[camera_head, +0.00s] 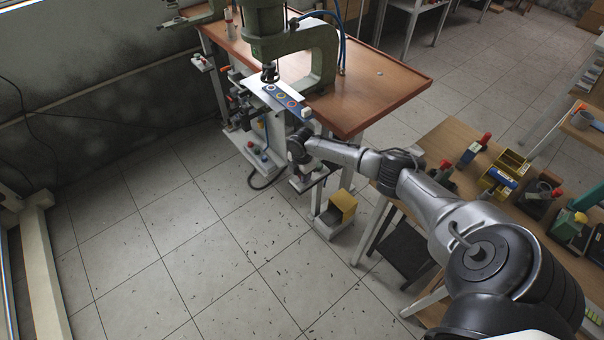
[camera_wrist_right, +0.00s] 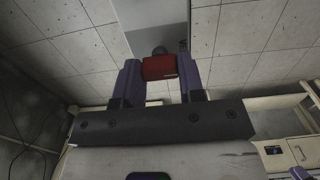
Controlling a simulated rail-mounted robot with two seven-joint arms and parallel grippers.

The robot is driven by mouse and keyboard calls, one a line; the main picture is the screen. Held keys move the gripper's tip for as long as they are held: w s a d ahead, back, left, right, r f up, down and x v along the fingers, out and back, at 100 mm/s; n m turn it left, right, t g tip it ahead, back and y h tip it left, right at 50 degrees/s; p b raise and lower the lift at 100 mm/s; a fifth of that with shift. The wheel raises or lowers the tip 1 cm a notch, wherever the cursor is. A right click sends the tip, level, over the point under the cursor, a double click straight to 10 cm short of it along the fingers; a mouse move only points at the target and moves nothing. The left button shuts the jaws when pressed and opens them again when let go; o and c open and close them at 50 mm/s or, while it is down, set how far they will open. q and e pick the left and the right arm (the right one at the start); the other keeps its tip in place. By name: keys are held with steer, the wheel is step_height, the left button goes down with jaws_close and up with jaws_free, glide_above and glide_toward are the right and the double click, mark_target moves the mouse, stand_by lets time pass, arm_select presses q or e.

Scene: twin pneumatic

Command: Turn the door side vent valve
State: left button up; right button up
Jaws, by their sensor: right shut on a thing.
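A red handle-like block (camera_wrist_right: 160,67) sits between the fingers of my right gripper (camera_wrist_right: 160,80) in the right wrist view. The fingers touch its two sides, and the gripper is shut on it. A dark round part (camera_wrist_right: 160,50) shows just behind the block, by a grey panel (camera_wrist_right: 158,22). In the head view my right gripper (camera_head: 299,146) is at the near right side of the press bench, low beside its frame. Its fingertips and the red block are hard to make out there.
A green press (camera_head: 318,62) stands on the brown bench (camera_head: 385,95), with a button panel (camera_head: 282,100) at its front. A yellow bin (camera_head: 342,204) sits below my right forearm. A side table with tools (camera_head: 470,150) is at the right.

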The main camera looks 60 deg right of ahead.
steer(key=o, duration=0.9)
steer(key=shift+o, duration=0.2)
step_height(320, 180, up, 14)
steer(key=p, duration=0.2)
steer(key=shift+p, duration=0.4)
steer(key=shift+f, duration=0.1)
